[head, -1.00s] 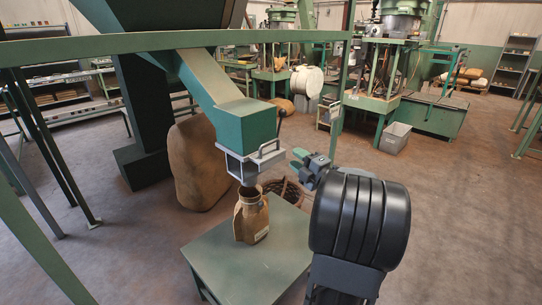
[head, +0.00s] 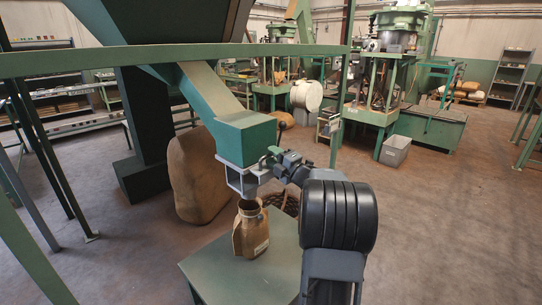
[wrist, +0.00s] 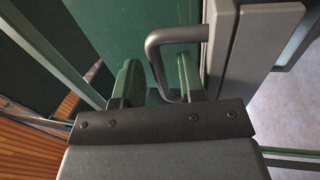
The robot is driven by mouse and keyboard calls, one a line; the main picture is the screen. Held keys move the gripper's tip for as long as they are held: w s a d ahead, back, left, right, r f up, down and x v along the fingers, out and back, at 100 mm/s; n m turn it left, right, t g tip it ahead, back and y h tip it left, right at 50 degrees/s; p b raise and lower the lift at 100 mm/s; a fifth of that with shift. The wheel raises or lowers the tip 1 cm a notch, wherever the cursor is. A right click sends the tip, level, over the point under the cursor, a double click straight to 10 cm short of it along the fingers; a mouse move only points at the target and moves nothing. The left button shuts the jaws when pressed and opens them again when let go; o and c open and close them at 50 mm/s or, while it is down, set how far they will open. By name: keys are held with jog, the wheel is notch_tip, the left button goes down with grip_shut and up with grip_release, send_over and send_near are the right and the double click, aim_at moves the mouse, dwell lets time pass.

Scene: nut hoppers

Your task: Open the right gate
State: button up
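The green chute (head: 246,138) ends in a light-grey metal gate frame (head: 243,181) with a grey bar handle (head: 266,162) on its near right side. My gripper (head: 277,157) is at this handle, just right of the chute mouth. In the wrist view the bent handle (wrist: 153,62) reaches in between the two green fingers of my gripper (wrist: 158,82). The fingers stand apart, with a gap on both sides of the bar. The grey gate frame (wrist: 218,48) lies right of the fingers. Only one chute with a gate shows.
An open brown sack (head: 250,230) stands under the chute on a green table (head: 237,277). A green beam (head: 180,55) crosses above the chute. A dark knobbed lever (head: 282,126) rises behind it. A large full sack (head: 197,178) stands behind left.

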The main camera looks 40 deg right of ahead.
jog(key=shift+w+a+r, duration=0.1)
jog(key=shift+w+r, duration=0.05)
jog(key=shift+w, duration=0.45)
grip_shut()
jog(key=shift+s, duration=0.1)
